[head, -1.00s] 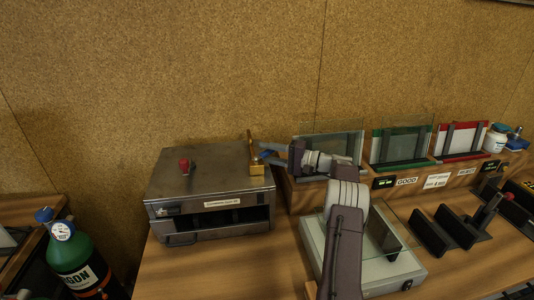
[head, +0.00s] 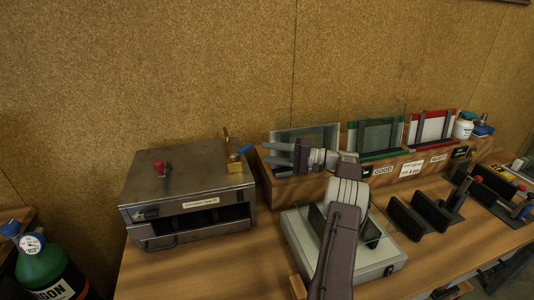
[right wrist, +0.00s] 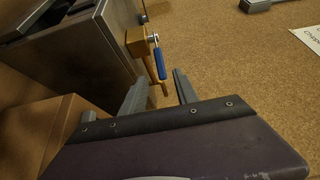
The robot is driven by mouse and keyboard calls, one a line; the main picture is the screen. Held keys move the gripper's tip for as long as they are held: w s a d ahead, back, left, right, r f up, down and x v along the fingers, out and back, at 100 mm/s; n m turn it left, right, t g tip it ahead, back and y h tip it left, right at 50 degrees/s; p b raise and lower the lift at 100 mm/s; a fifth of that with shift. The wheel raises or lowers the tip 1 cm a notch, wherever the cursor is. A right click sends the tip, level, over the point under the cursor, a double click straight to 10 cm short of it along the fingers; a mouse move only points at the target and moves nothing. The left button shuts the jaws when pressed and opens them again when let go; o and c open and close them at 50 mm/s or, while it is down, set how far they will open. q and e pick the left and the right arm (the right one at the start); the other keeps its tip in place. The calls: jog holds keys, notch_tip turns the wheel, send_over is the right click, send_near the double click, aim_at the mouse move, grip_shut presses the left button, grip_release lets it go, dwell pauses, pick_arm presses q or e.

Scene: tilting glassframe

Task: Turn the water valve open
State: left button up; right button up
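The water valve has a brass body (head: 236,167) mounted at the right edge of a metal box (head: 180,180), with a brass pipe rising behind it. Its blue lever (head: 244,150) points to the right and slightly up in the head view. My left gripper is not in view.
The box has a red knob (head: 161,168) on top and an open slot in front. Glass panes (head: 305,140) stand in a wooden rack behind my right arm. A grey device (head: 382,262) sits below the arm. A green gas bottle (head: 42,266) stands at left.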

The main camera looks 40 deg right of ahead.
jog(key=c, duration=0.4)
jog(key=shift+m, duration=0.5)
grip_shut()
notch_tip(320, 180, down, 3)
jog(key=m+t+h, duration=0.1)
jog(key=m, duration=0.6)
jog(key=shift+s, duration=0.1)
jog(key=s+f+m+t+h, duration=0.1)
jog(key=s+m+h, duration=0.15)
jog(key=m, duration=0.55)
jog(key=m+t+h+p, duration=0.2)
jog(key=m+h+p, duration=0.1)
jog(key=m, duration=0.4)
send_near(248, 150)
jog(key=p+x, duration=0.1)
jog(key=x, duration=0.5)
jog(key=shift+w+a+r+p, duration=0.1)
jog(key=shift+w+a+p, duration=0.1)
jog(key=shift+w+p, duration=0.15)
